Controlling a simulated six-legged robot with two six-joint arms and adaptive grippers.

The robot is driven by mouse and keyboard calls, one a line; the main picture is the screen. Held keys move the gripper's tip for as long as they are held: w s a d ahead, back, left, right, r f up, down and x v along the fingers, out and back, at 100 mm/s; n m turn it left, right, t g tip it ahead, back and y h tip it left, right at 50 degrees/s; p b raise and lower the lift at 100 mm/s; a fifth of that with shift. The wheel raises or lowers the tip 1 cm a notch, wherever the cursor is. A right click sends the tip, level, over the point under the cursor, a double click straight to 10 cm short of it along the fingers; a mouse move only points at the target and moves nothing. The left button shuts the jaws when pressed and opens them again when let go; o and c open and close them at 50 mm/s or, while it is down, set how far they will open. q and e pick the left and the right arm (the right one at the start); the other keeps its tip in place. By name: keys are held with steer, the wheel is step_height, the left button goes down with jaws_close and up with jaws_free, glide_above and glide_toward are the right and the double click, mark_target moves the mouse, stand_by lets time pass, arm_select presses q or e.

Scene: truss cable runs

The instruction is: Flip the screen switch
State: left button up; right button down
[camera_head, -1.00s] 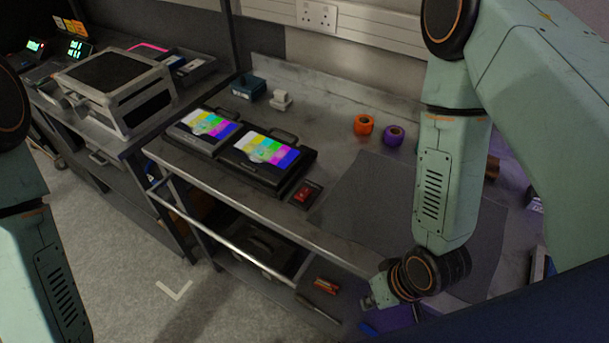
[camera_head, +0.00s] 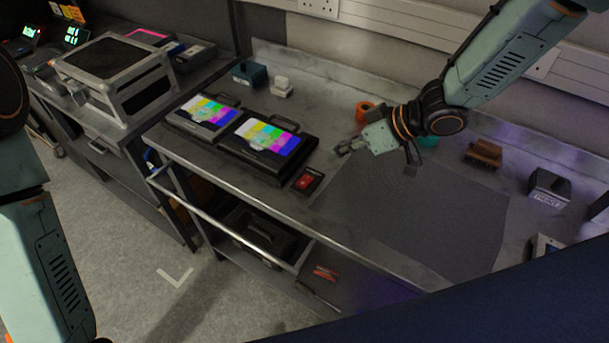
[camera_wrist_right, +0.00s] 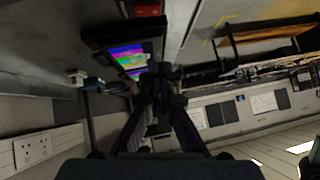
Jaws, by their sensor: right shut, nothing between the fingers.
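The screen switch, a small black box with a red rocker (camera_head: 305,181), lies on the bench just right of the two screens. It also shows as a red patch at the top of the right wrist view (camera_wrist_right: 149,8). The nearer screen (camera_head: 266,142) and the farther screen (camera_head: 208,112) both show colour bars. My right gripper (camera_head: 341,150) is shut and empty, above the bench to the upper right of the switch and apart from it. Its fingers also show in the right wrist view (camera_wrist_right: 160,80). My left arm is at the left edge; its gripper is out of view.
A grey mat (camera_head: 420,215) covers the bench right of the switch. An orange tape roll (camera_head: 364,111) sits behind my right gripper. A blue box (camera_head: 250,73) and a white block (camera_head: 281,87) stand behind the screens. A rail (camera_head: 222,229) runs along the front.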

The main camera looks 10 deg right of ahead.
steer(key=f, duration=0.1)
steer(key=b, duration=0.1)
glide_above(304, 185)
steer(key=f, duration=0.6)
steer(key=shift+w+d+f, duration=0.1)
steer(key=shift+w+d, duration=0.2)
steer(key=shift+w, duration=0.05)
steer(key=shift+s+f, duration=0.25)
steer(key=shift+f, duration=0.9)
steer(key=shift+s+a+f, duration=0.1)
steer(key=shift+s+f, duration=0.05)
steer(key=shift+f, duration=0.35)
steer(key=shift+a+f, duration=0.1)
steer(key=shift+f, duration=0.05)
steer(key=shift+f, duration=0.1)
